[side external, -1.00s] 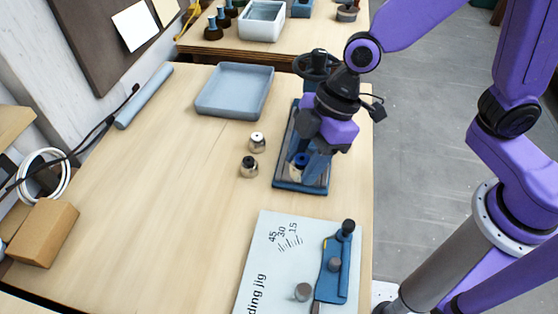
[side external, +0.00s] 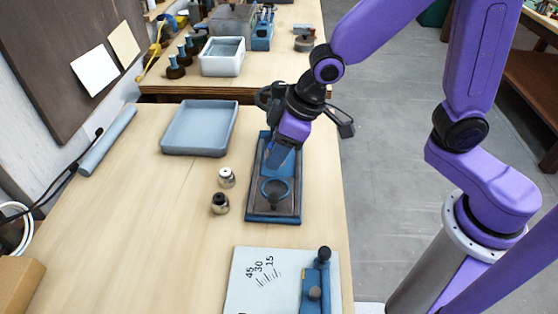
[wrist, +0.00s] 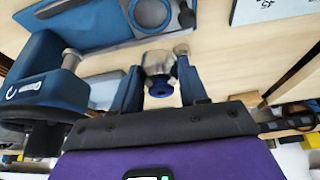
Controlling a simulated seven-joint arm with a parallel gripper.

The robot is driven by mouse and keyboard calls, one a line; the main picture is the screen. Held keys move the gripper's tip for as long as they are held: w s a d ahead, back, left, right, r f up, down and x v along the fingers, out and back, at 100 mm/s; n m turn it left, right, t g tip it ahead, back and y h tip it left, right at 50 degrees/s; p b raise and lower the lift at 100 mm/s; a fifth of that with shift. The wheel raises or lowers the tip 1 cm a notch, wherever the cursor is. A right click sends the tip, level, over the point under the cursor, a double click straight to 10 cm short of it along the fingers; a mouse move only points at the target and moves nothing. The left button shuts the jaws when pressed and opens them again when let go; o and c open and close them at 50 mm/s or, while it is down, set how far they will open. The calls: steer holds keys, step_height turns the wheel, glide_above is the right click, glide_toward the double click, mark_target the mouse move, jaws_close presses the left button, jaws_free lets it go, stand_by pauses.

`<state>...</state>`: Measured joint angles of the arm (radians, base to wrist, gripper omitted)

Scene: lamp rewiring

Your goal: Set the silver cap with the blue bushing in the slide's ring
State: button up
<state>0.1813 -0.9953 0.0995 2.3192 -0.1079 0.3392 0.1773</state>
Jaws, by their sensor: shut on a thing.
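My gripper (wrist: 160,88) is shut on the silver cap (wrist: 158,64), whose blue bushing (wrist: 161,90) shows between the fingers in the wrist view. The blue ring (side external: 275,191) of the slide is empty in the side view; it also shows in the wrist view (wrist: 133,20). My gripper (side external: 281,160) is above the blue-framed slide base (side external: 288,209), behind the ring as seen from the side camera. The held cap is apart from the ring. It is hidden or too small to make out in the side view.
A cap with a white top (side external: 227,177) and one with a dark top (side external: 220,203) stand left of the base. A grey-blue tray (side external: 166,140) lies further back. A marked jig plate (side external: 243,285) lies in front.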

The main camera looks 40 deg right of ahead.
steer(key=shift+w+d+f+m, duration=0.1)
steer(key=shift+w+d+m, duration=0.2)
steer(key=shift+m, duration=0.1)
steer(key=shift+f, duration=2.7)
steer(key=shift+w+f, duration=0.1)
steer(key=shift+f, duration=1.75)
steer(key=o, duration=1.2)
steer(key=shift+a+f, duration=0.1)
steer(key=shift+s, duration=0.2)
